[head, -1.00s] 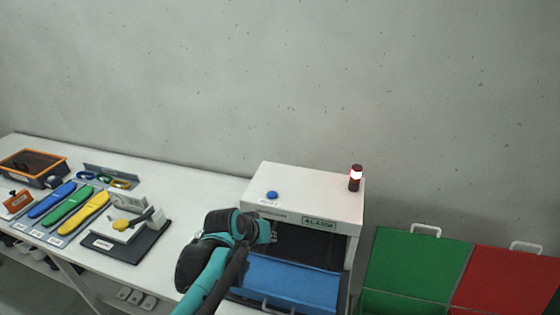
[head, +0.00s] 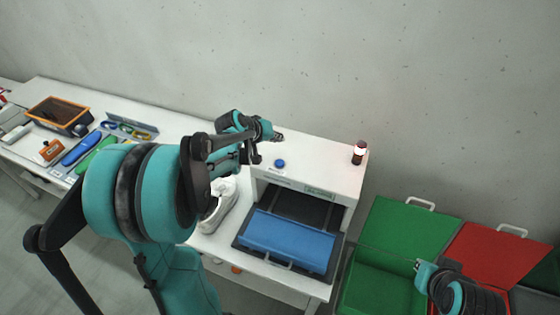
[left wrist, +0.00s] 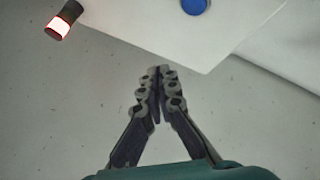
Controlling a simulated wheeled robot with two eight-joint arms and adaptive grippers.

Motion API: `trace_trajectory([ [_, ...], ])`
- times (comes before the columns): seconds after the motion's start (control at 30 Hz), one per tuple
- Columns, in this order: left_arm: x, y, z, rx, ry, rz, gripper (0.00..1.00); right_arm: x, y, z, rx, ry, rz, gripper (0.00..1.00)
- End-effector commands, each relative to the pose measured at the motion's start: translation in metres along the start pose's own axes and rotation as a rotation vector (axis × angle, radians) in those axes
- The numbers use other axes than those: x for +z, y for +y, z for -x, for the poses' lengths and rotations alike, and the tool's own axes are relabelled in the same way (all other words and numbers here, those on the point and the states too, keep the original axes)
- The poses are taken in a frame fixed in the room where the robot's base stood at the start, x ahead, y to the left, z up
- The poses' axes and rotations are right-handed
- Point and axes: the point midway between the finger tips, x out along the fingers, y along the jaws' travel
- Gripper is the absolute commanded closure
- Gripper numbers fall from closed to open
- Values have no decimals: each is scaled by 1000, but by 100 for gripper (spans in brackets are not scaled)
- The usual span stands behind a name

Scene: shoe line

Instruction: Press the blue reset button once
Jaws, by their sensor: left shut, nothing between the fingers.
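The blue reset button (head: 280,163) sits on top of the white machine (head: 325,153), near its front left. It also shows in the left wrist view (left wrist: 194,6), cut by the top edge. My left gripper (head: 278,137) is above the back left of the machine top, behind the button and apart from it. Its fingers (left wrist: 155,74) are shut and empty, just off the machine's edge in the left wrist view. My right gripper (head: 420,265) is at the lower right, over the green bin; its jaws are too small to read.
A signal lamp (head: 359,152) with a lit band stands at the machine's right rear. A white shoe (head: 219,204) is left of the machine, partly behind my left arm. Green (head: 405,236) and red (head: 487,250) bins stand at the right. Tools lie on the left table.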

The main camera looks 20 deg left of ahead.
Motion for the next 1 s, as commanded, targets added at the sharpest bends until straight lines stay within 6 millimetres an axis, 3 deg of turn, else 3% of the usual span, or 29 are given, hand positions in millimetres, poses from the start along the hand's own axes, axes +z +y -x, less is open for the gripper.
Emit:
trace_trajectory([
  [0.27,9,-9,-13,0,0,-1,100,8,0,-11,0,0,0,100],
  [0.7,40,-40,-55,0,0,-1,100,35,0,-49,0,0,0,100],
  [1.0,45,-44,-61,0,0,-1,100,39,0,-54,0,0,0,100],
])
